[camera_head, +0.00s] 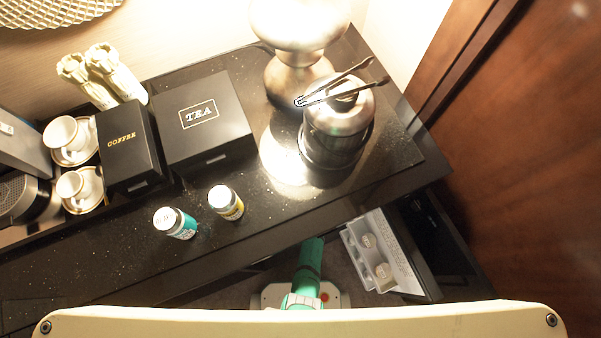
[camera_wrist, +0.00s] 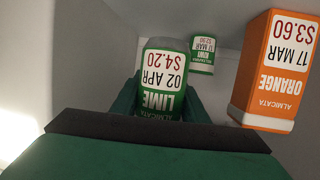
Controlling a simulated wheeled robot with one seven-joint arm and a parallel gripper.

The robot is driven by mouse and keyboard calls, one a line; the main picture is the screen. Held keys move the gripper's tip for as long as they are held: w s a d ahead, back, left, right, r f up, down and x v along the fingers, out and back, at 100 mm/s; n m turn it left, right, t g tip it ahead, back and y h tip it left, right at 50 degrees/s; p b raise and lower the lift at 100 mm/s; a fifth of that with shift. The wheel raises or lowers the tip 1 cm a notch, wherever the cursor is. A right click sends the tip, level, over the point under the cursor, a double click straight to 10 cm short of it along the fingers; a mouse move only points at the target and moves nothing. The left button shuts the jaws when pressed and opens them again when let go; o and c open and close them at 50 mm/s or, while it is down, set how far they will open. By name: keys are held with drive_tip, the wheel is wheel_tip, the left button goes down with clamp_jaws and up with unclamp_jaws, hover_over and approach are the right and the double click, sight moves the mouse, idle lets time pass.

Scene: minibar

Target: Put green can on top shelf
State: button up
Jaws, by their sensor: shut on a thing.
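A green can (camera_wrist: 163,75) labelled LIME is in the wrist view, upside down in the picture. My gripper (camera_wrist: 160,100) has its green fingers on either side of the can and is shut on it. The dark palm edge hides the can's near end. In the head view only my green arm shows, reaching down below the counter edge; my gripper and the can are hidden there. No shelf edge can be made out clearly in the wrist view.
In the wrist view an orange carton (camera_wrist: 272,70) stands close on the right, and a green KIWI item (camera_wrist: 202,54) is behind. Pale walls surround them. In the head view a door rack (camera_head: 375,250) is open below the black counter (camera_head: 300,205), which holds two small bottles (camera_head: 226,203).

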drive_tip(key=shift+d+f, duration=0.1)
drive_tip(key=shift+f, duration=1.65)
drive_tip(key=o, duration=1.3)
drive_tip(key=shift+f, duration=0.1)
drive_tip(key=shift+w, duration=0.1)
drive_tip(key=v, duration=1.2)
